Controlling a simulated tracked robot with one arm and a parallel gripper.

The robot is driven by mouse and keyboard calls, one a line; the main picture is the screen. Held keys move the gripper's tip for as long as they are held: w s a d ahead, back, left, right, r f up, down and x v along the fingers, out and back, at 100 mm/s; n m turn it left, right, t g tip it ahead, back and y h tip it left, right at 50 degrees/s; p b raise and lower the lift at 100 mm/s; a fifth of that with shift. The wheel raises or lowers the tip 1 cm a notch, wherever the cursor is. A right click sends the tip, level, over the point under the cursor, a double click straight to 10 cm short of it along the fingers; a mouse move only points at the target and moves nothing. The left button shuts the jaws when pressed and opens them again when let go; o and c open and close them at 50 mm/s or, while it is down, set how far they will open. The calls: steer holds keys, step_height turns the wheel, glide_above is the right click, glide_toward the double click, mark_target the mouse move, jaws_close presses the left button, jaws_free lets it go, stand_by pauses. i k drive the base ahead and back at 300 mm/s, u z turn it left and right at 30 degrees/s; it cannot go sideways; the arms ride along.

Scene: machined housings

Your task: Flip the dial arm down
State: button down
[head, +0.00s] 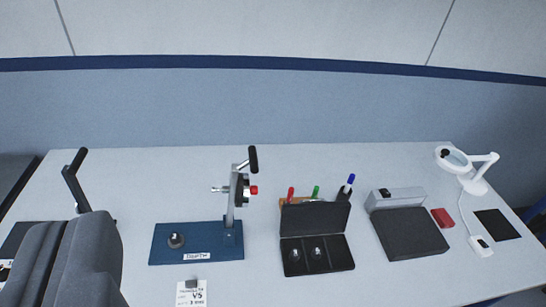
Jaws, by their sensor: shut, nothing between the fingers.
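A blue base plate (165,251) lies left of centre on the bench, with a white label and a small round metal knob on it. An upright metal stand (229,215) rises from its right end. A metal arm with a black grip (253,160) points up at the top of the stand. Beside the post sit a dark round part (242,189) and a red knob (254,190); which part is the dial is too small to tell. I see no gripper fingers touching the stand. A large grey rounded shape (80,260) fills the lower left; no fingertips show on it.
A dark angled lever (73,185) stands at the left, partly hidden. A black open case (318,262) with two small metal parts, pens (348,185), a grey box with a dark pad (410,234) and a magnifier lamp (475,172) stand right. A paper card (191,295) lies in front.

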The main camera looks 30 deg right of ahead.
mark_target(238, 191)
steer(key=z, duration=0.55)
steer(key=i, duration=1)
steer(key=u, duration=0.05)
